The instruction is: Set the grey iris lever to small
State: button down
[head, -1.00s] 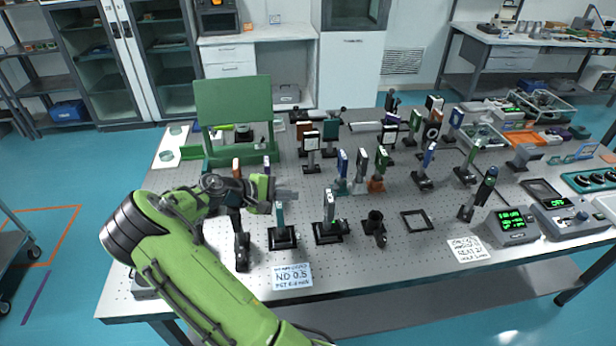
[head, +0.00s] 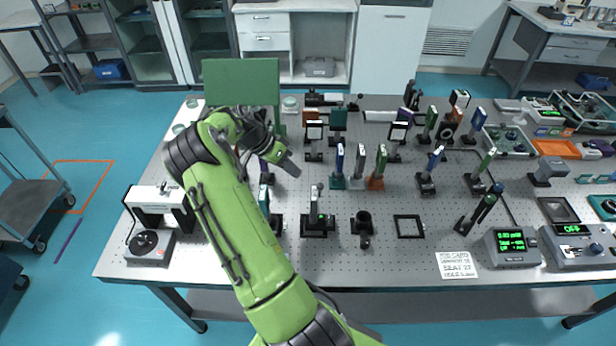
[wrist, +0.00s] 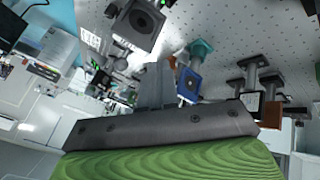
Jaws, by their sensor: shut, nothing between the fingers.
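My gripper (head: 288,166) is shut and empty, held above the left part of the perforated optical table (head: 400,265). Its closed fingers also show in the wrist view (wrist: 155,85). Right of it in the head view stand a blue plate on a teal base (head: 339,168), a grey one (head: 359,168) and an orange-based one (head: 378,168). A dark square mount with a round opening (wrist: 140,22) shows in the wrist view, apart from the fingers. I cannot tell which part is the grey iris lever; it is too small or hidden.
A green panel (head: 240,82) stands behind my arm. Nearer are a black-based mount (head: 318,224), a black cylinder (head: 364,222) and a flat black frame (head: 409,227). A white arch device (head: 158,205) stands at the left edge. The table's front strip is mostly clear.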

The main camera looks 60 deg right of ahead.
aim_at(320, 191)
jog(key=s, duration=0.2)
jog(key=s+f+p, duration=0.1)
jog(key=s, duration=0.2)
jog(key=shift+f, duration=0.1)
jog(key=shift+a+f+h+b, duration=0.1)
jog(key=shift+f+h+b, duration=0.05)
jog(key=shift+h+b, duration=0.2)
